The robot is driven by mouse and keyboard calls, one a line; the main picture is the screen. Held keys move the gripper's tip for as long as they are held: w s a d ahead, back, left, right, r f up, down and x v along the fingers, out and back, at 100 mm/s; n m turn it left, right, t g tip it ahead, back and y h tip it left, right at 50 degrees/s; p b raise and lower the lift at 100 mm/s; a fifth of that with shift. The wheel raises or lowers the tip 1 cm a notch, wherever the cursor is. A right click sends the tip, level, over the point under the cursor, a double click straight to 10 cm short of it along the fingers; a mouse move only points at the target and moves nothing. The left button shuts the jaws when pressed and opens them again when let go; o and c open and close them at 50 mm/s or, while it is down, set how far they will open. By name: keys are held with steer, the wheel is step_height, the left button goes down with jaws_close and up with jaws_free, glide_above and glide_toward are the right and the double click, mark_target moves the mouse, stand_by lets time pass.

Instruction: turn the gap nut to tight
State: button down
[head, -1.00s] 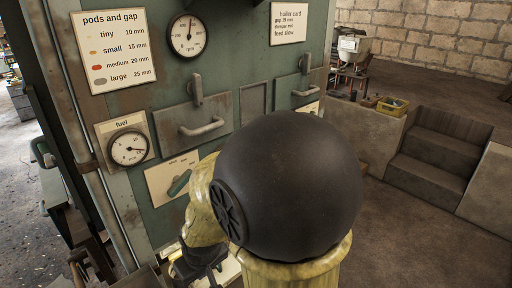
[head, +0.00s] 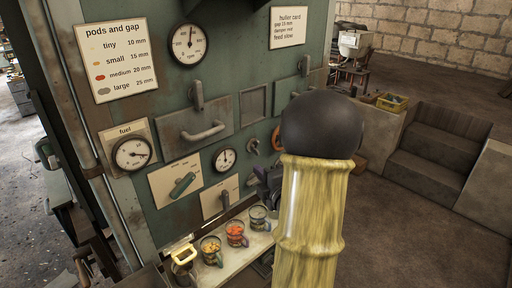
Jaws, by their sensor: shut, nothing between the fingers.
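My gripper (head: 266,180) shows only in part, as dark grey pieces at the left edge of my yellow arm, close to the green machine panel (head: 222,108). It is shut, and I see nothing held in it. My arm hides much of it and the panel behind. I cannot pick out the gap nut for certain. A small metal fitting (head: 254,146) and a brown round part (head: 277,139) sit on the panel just above the gripper. A small round gauge (head: 225,159) is left of them. An orange-brown round part (head: 359,165) shows right of my arm.
Below the panel, a pale shelf (head: 228,258) holds several cups, one with red contents (head: 236,233). A lever plate (head: 176,182), fuel gauge (head: 132,153) and drawer handle (head: 202,131) are at left. The huller card (head: 289,27) reads gap 15 mm.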

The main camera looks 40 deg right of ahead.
steer(key=shift+s+d+r+n, duration=0.2)
steer(key=shift+s+r+n, duration=0.05)
steer(key=shift+r+n, duration=0.1)
steer(key=p, duration=0.5)
glide_toward(249, 143)
steer(key=w+a, duration=0.1)
steer(key=w, duration=0.3)
steer(key=w+a, duration=0.1)
steer(key=w, duration=0.1)
steer(key=shift+a, duration=0.3)
steer(key=d+p, duration=0.2)
steer(key=d, duration=0.1)
steer(key=shift+d+f, duration=0.1)
steer(key=shift+d, duration=0.15)
steer(key=shift+d+f, duration=0.15)
steer(key=shift+s+d, duration=0.1)
